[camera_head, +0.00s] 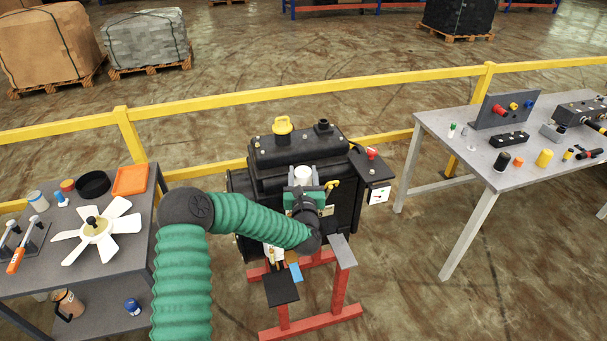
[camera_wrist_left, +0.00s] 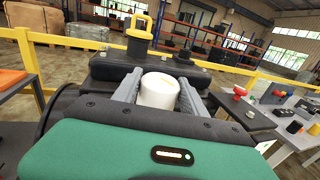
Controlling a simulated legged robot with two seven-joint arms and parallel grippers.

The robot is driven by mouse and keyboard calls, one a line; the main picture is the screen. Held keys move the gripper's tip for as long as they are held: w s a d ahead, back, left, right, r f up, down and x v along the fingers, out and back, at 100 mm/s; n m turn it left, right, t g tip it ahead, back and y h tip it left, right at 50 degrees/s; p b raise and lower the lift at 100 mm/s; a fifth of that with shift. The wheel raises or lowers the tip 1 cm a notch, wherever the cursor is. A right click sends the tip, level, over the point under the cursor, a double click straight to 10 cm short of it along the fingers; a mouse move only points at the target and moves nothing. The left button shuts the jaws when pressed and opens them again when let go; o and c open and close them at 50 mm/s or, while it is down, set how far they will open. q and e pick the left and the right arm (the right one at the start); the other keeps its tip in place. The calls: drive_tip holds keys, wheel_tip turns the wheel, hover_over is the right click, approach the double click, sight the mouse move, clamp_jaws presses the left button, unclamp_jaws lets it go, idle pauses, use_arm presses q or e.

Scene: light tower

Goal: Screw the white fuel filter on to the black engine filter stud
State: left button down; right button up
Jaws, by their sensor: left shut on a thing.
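The white fuel filter (camera_head: 303,173) is upright at the front of the black engine (camera_head: 297,147). In the left wrist view the filter (camera_wrist_left: 159,91) shows as a white cylinder with a paler top. My left gripper (camera_head: 303,186) reaches in from the left, its two grey fingers on either side of the filter and shut on it; they also show in the left wrist view (camera_wrist_left: 158,88). The filter's lower end and the engine filter stud are hidden, so I cannot tell whether they touch. My right gripper is not in view.
The engine has a yellow cap (camera_head: 283,125) on top and stands on a red stand (camera_head: 338,290). A left table (camera_head: 125,255) holds a white fan (camera_head: 97,230) and an orange tray (camera_head: 131,180). A right table (camera_head: 455,135) holds several small parts. A yellow rail (camera_head: 220,98) runs behind.

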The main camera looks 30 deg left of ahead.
use_arm(q)
drive_tip(key=shift+a+f, duration=0.2)
drive_tip(key=shift+f, duration=0.1)
drive_tip(key=shift+s, duration=0.1)
drive_tip(key=shift+d+r, duration=0.1)
drive_tip(key=shift+r, duration=0.45)
drive_tip(key=shift+d+b, duration=0.25)
drive_tip(key=shift+b, duration=0.1)
idle(0.5)
